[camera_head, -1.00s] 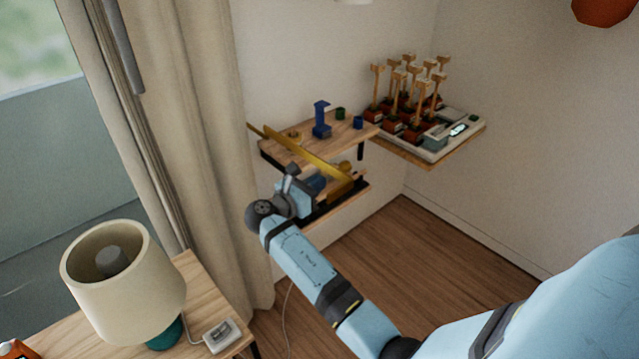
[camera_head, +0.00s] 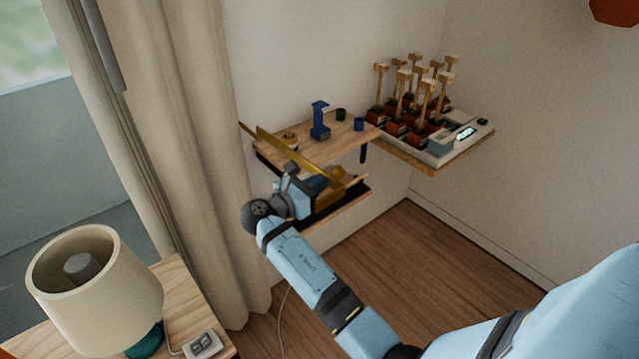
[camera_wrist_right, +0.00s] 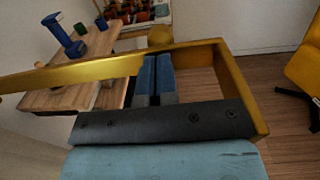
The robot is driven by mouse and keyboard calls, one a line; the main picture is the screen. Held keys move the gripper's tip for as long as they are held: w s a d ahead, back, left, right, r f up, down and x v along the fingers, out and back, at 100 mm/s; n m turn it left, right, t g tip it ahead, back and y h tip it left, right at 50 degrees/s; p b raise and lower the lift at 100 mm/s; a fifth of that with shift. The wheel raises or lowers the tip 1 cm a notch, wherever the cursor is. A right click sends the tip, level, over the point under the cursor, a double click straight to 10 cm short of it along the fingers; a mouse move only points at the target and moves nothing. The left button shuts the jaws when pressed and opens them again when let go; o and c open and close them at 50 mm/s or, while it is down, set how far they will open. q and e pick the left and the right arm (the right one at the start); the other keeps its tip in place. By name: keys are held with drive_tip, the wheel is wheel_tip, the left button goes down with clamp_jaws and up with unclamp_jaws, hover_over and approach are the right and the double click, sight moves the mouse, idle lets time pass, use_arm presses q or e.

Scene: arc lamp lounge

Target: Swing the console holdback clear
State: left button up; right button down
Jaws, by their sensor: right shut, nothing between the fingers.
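The holdback looks like a long brass-yellow bar (camera_head: 305,158) running across the front of the wooden wall console (camera_head: 343,137). In the right wrist view the holdback (camera_wrist_right: 70,74) crosses the picture and bends at the right into a side bar that comes toward the camera. My right gripper (camera_head: 318,184) is at the console's front, below the bar. Its blue fingers (camera_wrist_right: 155,78) are shut with nothing between them and lie inside the bar's corner, close to the long bar. Whether they touch it I cannot tell. My left gripper is out of view.
A blue stand (camera_head: 320,122) and small cups are on the console top. A lower shelf (camera_head: 345,200) is under it. A tray of several wooden mallets (camera_head: 440,150) stands at the right. The curtain (camera_head: 185,150) hangs close left; a lamp (camera_head: 95,285) stands front left.

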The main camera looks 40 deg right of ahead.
idle(0.3)
drive_tip(key=d+n+t+p, duration=0.1)
drive_tip(key=d+p, duration=0.1)
drive_tip(key=shift+w+d+r+t+p, duration=0.1)
drive_tip(key=shift+r+t+p, duration=0.05)
drive_tip(key=shift+t+p, duration=0.2)
drive_tip(key=shift+r, duration=0.1)
